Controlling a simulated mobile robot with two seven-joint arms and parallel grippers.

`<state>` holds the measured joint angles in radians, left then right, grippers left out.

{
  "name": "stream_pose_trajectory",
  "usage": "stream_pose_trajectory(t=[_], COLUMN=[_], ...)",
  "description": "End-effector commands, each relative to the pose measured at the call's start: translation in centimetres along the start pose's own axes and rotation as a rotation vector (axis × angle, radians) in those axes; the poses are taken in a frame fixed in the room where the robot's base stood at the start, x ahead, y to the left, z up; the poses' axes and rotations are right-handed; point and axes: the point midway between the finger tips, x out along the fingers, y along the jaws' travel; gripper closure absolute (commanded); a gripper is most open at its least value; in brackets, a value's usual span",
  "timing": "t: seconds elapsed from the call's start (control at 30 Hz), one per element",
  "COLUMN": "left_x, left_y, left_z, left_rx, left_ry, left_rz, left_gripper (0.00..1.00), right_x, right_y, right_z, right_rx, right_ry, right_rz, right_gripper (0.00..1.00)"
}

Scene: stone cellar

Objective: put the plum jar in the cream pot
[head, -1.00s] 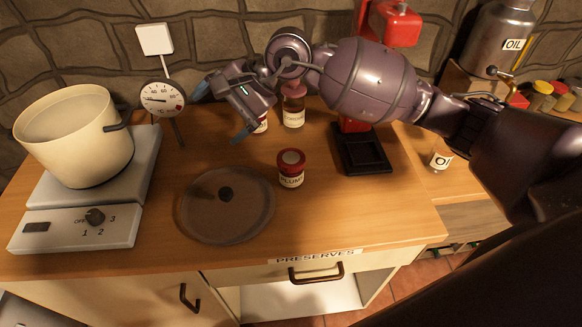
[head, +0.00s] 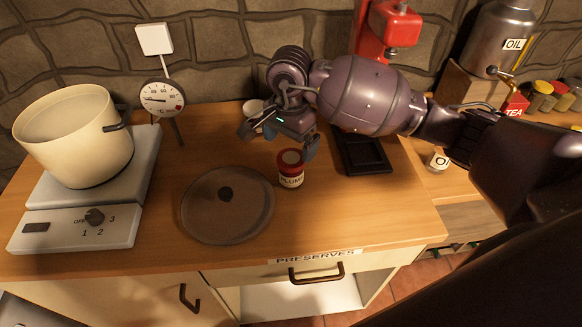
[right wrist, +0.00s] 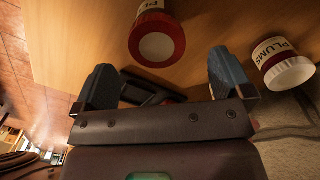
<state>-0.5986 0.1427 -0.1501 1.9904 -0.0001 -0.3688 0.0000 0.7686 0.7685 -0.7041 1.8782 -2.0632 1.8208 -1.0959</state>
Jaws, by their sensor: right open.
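The plum jar (head: 291,178), with a red-rimmed lid and a white label reading PLUMS, stands upright on the counter right of the dark round lid. My right gripper (head: 278,143) is open and empty, just behind and above this jar. A second jar labelled PLUMS (right wrist: 287,66) is beyond the right finger. The cream pot (head: 73,140) stands open on the hotplate at the left; its visible inside looks empty. My left gripper is out of view.
The dark round lid (head: 228,215) lies flat between hotplate (head: 85,227) and jar. A dial thermometer (head: 162,98) stands beside the pot. A pale object (head: 253,107) is partly hidden behind my gripper. A black tray (head: 362,155) under a red device (head: 390,28) is at right.

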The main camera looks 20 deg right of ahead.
Motion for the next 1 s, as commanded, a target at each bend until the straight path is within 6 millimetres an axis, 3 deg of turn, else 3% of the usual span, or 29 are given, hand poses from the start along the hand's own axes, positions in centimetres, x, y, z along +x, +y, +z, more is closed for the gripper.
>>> stream_pose_trajectory(t=[0.1,0.37,0.7,1.0], left_x=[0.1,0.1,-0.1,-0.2], left_y=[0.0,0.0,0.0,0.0], left_z=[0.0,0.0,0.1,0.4], left_rx=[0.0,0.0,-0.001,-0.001], left_ry=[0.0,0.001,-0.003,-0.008], left_rz=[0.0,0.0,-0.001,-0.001], left_gripper=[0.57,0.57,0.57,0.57], right_x=[1.6,3.1,7.3,7.7], right_y=[0.0,0.1,0.4,0.4], right_z=[0.0,0.1,0.1,0.0], right_rx=[0.0,-0.001,-0.001,-0.002], right_ry=[-0.002,-0.003,-0.002,0.0], right_rz=[0.001,-0.001,-0.001,-0.002], right_gripper=[0.02,0.02,0.02,0.02])
